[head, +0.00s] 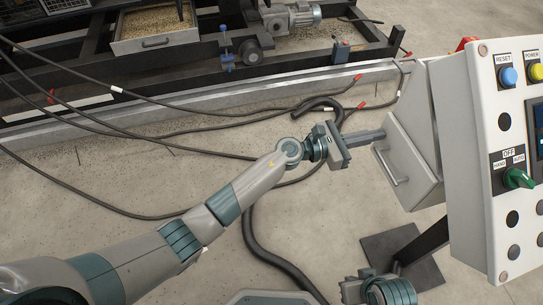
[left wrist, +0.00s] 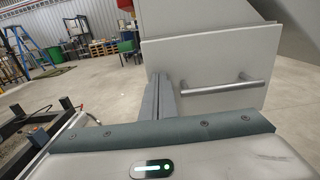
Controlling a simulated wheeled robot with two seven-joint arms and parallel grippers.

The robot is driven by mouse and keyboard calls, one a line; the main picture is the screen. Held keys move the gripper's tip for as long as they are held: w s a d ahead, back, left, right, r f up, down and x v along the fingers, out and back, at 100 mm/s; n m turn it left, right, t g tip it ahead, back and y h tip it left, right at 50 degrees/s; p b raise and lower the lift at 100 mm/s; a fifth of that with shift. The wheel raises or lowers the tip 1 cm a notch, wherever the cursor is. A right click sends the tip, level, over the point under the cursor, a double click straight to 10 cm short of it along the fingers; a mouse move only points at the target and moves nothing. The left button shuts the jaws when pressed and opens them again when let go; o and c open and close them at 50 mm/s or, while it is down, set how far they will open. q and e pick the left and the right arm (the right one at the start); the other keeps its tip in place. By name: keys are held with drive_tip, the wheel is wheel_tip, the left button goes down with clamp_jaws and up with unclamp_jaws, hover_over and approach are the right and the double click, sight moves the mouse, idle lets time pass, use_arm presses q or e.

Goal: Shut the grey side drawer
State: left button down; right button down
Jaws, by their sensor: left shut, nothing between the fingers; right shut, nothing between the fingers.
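The grey side drawer (head: 412,163) sits at the left side of the control cabinet (head: 492,215) in the head view. Its front panel faces left and carries a bar handle (head: 391,167); the panel (left wrist: 262,48) and handle (left wrist: 215,88) also show in the left wrist view. The drawer stands out from the cabinet; how far is hard to tell. My left gripper (head: 382,134) is shut and empty, its fingertips at the panel beside the handle; contact is unclear. Its fingers (left wrist: 160,97) overlap the panel's left edge in the left wrist view. My right gripper (head: 352,291) is partly visible at the bottom.
The cabinet face has buttons and a green switch (head: 518,178). A dark machine frame (head: 200,95) with a tray of grain (head: 155,22) stands at the back. Black cables (head: 130,215) and a hose (head: 262,250) lie on the concrete floor. A dark post and base plate (head: 385,247) stand below the drawer.

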use_arm(q)
drive_tip(key=shift+r, duration=0.3)
use_arm(e)
drive_tip(key=shift+d, duration=0.1)
use_arm(q)
drive_tip(key=v, duration=1.7)
drive_tip(key=shift+a+f+b, duration=0.2)
drive_tip(key=shift+f+b, duration=0.05)
drive_tip(key=shift+b, duration=0.15)
use_arm(e)
drive_tip(key=shift+w+a+f, duration=0.15)
drive_tip(key=shift+w+a, duration=0.25)
drive_tip(key=shift+w, duration=0.05)
drive_tip(key=shift+s, duration=0.1)
use_arm(q)
drive_tip(key=shift+r, duration=0.1)
